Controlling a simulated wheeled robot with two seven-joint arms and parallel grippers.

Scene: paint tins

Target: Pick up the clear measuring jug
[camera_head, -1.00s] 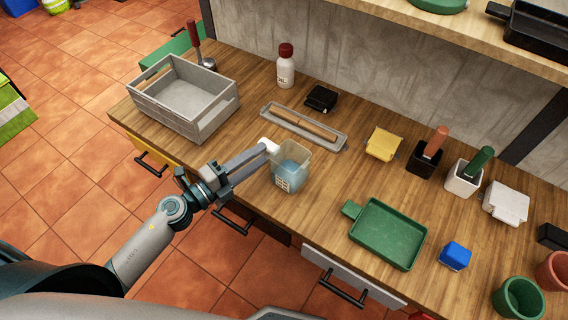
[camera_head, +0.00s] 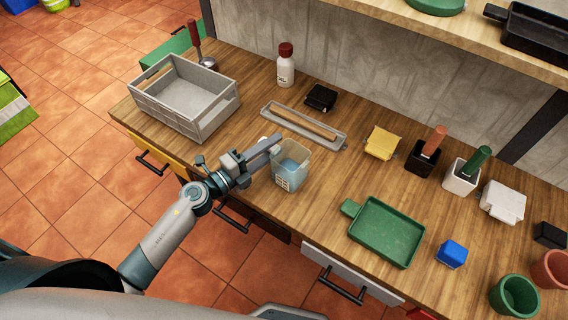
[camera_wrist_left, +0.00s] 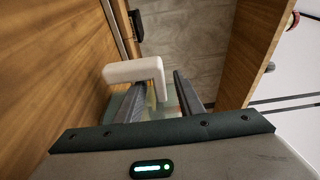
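The clear measuring jug (camera_head: 291,166) stands upright near the front edge of the wooden counter, with bluish contents and white markings. Its white handle is on its left side, mostly hidden in the head view by my left gripper (camera_head: 274,146). In the left wrist view, the white handle (camera_wrist_left: 135,70) shows at the fingertips, and its bent end reaches into the gap of my left gripper (camera_wrist_left: 160,100). The two fingers are apart, with no clear grip on the handle. The jug's body is mostly hidden behind the fingers there. My right gripper is not in view.
A grey crate (camera_head: 194,123) stands left of the jug on the counter (camera_head: 325,205). A grey tray (camera_head: 335,141) lies behind it, near a red-capped bottle (camera_head: 286,70). A green paint tray (camera_head: 387,229) lies to the right. Bare counter surrounds the jug's right side.

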